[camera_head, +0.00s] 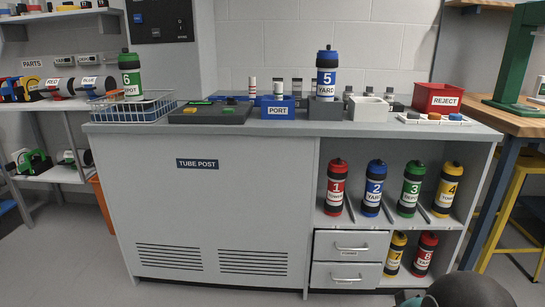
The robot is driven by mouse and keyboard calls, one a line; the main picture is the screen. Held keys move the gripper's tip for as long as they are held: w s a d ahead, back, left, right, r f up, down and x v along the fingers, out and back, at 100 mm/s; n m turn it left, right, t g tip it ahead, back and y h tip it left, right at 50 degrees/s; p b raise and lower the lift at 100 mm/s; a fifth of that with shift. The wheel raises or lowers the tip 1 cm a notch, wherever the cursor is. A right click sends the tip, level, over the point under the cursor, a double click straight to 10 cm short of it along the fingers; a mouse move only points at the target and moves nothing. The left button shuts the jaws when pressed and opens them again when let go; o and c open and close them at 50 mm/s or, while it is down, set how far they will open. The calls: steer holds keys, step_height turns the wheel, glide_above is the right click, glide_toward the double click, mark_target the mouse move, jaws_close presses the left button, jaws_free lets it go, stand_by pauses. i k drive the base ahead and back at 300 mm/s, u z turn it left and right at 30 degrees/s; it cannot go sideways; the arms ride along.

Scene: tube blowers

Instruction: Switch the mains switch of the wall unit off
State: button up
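A dark panel (162,26) is fixed to the wall at the upper left, above the bench, and its top is cut off by the picture edge. It is the likely wall unit. It carries a few small fittings, one of them a small block at its left side. They are too small for me to tell which is the mains switch or how it is set. My gripper is not in view. Only a dark rounded part, probably of my own arm, shows at the bottom right edge, far from the panel.
A grey TUBE POST cabinet (215,215) stands below and in front of the panel. Its top holds a wire basket (130,110) with a green tube, a dark button box (208,113), a blue PORT box (277,110) and a red REJECT bin (437,98).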

mark_target(181, 25)
steer(key=i, duration=0.45)
steer(key=u, duration=1.05)
steer(key=k, duration=0.6)
steer(key=u, duration=0.65)
steer(key=i, duration=1.65)
steer(key=z, duration=0.85)
steer(key=i, duration=0.4)
steer(key=z, duration=0.45)
